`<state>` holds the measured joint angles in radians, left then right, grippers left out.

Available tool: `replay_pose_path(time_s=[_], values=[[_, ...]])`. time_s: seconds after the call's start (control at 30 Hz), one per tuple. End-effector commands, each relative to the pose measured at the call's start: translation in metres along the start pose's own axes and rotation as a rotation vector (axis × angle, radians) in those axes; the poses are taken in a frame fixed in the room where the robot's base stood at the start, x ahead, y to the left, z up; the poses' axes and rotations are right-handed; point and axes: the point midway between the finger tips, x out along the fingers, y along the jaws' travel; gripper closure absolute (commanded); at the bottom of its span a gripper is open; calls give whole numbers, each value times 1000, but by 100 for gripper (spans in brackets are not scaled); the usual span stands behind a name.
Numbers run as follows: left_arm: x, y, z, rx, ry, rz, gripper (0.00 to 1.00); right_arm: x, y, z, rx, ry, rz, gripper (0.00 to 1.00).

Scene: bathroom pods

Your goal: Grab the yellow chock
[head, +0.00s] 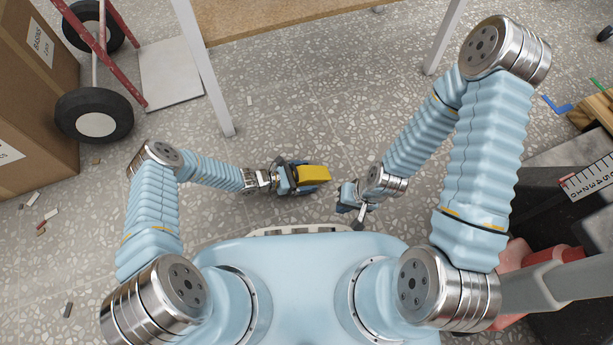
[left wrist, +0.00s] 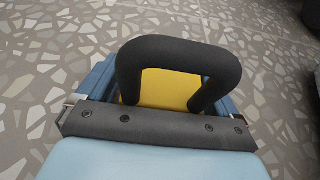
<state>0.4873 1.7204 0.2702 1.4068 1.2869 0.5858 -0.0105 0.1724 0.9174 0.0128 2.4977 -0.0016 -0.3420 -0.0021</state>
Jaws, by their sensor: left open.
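The yellow chock (head: 314,173) is low over or on the speckled floor, near the middle of the head view. My left gripper (head: 308,176) is open, with its blue fingers along the two sides of the chock. In the left wrist view the chock (left wrist: 168,89) shows as a yellow face between the blue fingers, partly hidden by a dark loop-shaped bar. Whether the fingers touch it I cannot tell. My right gripper (head: 352,205) is to the right of the chock and apart from it; its fingers are too small and dark to read.
A table (head: 270,18) with pale legs stands ahead. A hand truck (head: 96,110) with black wheels and a cardboard box (head: 40,85) are at the left. Dark equipment and a striped ruler-like piece (head: 588,182) are at the right. The floor around the chock is clear.

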Motion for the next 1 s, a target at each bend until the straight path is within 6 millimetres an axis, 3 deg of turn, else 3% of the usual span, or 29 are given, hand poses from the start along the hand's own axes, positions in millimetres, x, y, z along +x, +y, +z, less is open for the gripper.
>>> replay_pose_path(time_s=[0.23, 0.7, 1.0], values=[[2, 0, 0, -1, 1, 0, 8, 0, 0, 0, 0, 0, 0, 100], [2, 0, 0, 0, 1, 0, 79, 0, 0, 0, 0, 1, 0, 100], [0, 0, 4, 0, -1, 0, 79, -2, -1, 0, 0, 1, 0, 100]])
